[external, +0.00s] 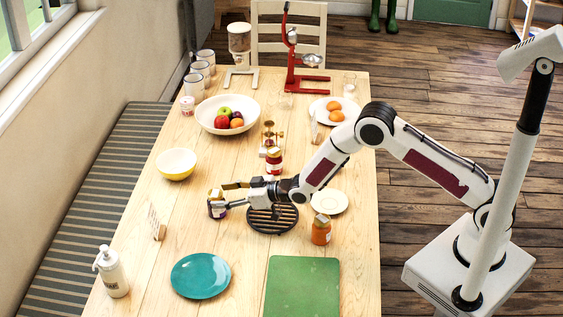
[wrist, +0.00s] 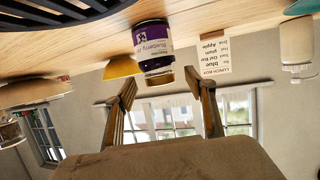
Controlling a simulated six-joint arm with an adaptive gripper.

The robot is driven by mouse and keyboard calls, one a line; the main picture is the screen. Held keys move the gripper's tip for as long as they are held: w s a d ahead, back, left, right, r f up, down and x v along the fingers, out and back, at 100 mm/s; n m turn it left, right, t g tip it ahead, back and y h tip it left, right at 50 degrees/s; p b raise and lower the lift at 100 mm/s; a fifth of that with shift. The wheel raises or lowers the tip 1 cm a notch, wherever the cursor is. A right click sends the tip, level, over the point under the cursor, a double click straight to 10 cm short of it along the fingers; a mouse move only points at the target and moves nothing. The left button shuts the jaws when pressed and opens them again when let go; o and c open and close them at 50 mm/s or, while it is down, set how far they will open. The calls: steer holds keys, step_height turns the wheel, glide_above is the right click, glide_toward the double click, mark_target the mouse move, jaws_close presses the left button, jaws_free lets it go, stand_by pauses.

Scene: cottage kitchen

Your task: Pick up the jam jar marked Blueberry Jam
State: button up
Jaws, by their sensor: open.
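The jam jar marked Blueberry (wrist: 152,42) has a purple and white label and a gold lid. It shows upside down in the wrist view, standing on the table just ahead of my fingertips, nearer the left finger. In the external view the jar (external: 217,211) stands at the end of my gripper (external: 226,194), partly covered by a finger. My gripper (wrist: 167,84) is open and low over the table, with nothing clamped in it. I cannot tell whether a finger touches the jar.
A black round trivet (external: 272,219) lies under my wrist. A red jar (external: 274,162) and an orange jar (external: 321,231) stand near the arm. A small lettered card (external: 155,222), yellow bowl (external: 176,164) and teal plate (external: 201,276) surround the jar. Bare table lies between them.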

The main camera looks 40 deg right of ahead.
steer(key=shift+x, duration=1.7)
steer(key=shift+r, duration=0.1)
steer(key=shift+c, duration=0.4)
jaws_close()
steer(key=shift+r, duration=0.1)
steer(key=shift+r, duration=5)
